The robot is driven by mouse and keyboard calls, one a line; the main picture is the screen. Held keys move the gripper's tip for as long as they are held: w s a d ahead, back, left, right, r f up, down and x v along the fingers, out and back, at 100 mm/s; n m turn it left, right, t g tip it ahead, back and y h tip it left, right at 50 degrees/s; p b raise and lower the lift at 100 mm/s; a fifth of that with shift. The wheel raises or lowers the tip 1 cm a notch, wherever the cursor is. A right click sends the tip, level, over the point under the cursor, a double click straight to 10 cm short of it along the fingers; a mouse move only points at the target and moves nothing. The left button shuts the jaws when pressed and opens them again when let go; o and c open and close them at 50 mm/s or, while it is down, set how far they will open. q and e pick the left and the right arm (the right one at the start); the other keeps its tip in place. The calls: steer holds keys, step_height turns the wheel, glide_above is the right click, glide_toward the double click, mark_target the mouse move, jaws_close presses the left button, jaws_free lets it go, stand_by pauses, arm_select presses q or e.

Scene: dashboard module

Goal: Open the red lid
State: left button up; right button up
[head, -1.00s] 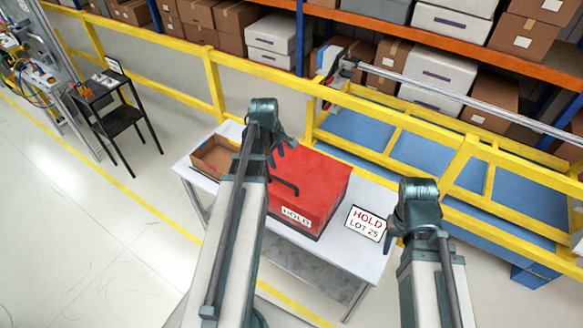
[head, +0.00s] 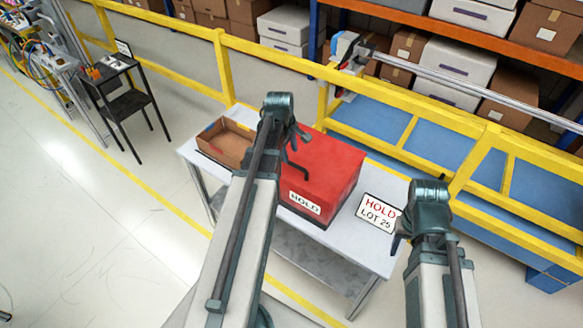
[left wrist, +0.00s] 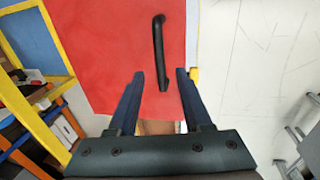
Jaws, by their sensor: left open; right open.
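A red box with a flat red lid (head: 335,158) stands on a light grey table, with a white HOLD label on its front. A black bar handle (head: 295,166) sits on the lid, partly hidden by my left arm. My left gripper (head: 300,137) is open above the box, near the handle. In the left wrist view, the red lid (left wrist: 110,50) and black handle (left wrist: 159,52) show ahead of the open left gripper (left wrist: 160,77); the handle's near end lies between the fingertips in the picture, with nothing gripped. My right gripper (head: 398,240) is open and empty by the table's right end.
An open brown cardboard box (head: 227,143) stands left of the red box on the table (head: 193,158). A HOLD LOT 25 sign (head: 379,213) is at the right. Yellow railing (head: 270,57) runs behind the table.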

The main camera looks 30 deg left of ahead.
mark_target(292, 163)
arm_select(q)
steer(key=f+b, duration=0.2)
steer(key=w+f+b, duration=0.1)
steer(key=f+b, duration=0.1)
steer(key=f, duration=0.1)
steer(key=shift+f, duration=0.15)
jaws_close()
stand_by(1.3)
